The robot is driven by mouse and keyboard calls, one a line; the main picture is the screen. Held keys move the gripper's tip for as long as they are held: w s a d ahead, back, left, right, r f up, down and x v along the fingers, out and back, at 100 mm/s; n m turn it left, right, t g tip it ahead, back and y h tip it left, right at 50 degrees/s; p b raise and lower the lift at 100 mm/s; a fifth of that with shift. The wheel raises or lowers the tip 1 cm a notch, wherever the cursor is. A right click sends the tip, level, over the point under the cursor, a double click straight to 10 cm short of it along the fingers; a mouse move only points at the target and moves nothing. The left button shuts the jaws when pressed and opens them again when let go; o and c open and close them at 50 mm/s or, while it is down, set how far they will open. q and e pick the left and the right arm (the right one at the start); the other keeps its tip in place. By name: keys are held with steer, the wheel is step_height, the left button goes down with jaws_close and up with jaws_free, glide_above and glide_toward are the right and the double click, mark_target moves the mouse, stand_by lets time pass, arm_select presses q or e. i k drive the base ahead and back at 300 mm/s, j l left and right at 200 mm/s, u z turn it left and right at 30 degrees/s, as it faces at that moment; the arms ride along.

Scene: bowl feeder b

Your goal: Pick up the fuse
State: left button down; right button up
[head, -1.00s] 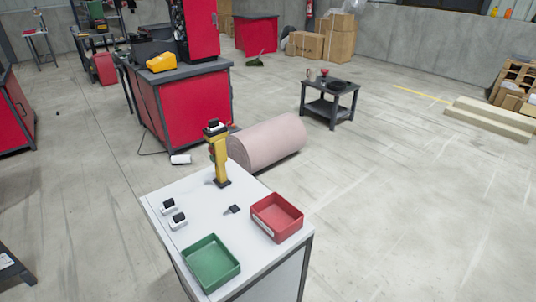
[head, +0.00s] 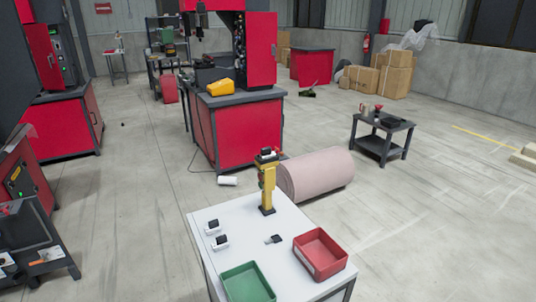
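A white-topped table (head: 250,222) stands at the bottom centre of the head view. A small dark flat piece (head: 273,239) lies near the middle of its top. Two small white pieces with black tops (head: 213,227) sit at its left side, one in front of the other. I cannot tell which of these is the fuse. A yellow post-like device with a black base and top (head: 268,189) stands upright at the table's back edge. A red tray (head: 345,269) is at the right and a green tray (head: 226,292) at the front. Neither gripper is in view.
A pink roll (head: 322,176) lies on the floor just behind the table. A red workbench (head: 250,134) stands farther back, with a white roll (head: 228,181) on the floor beside it. A dark low table (head: 382,137) is at the right. The floor right of the white table is clear.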

mark_target(266, 152)
steer(key=i+j+z, duration=0.2)
steer(key=j, duration=0.45)
steer(key=j+z, duration=0.15)
steer(key=j, duration=0.5)
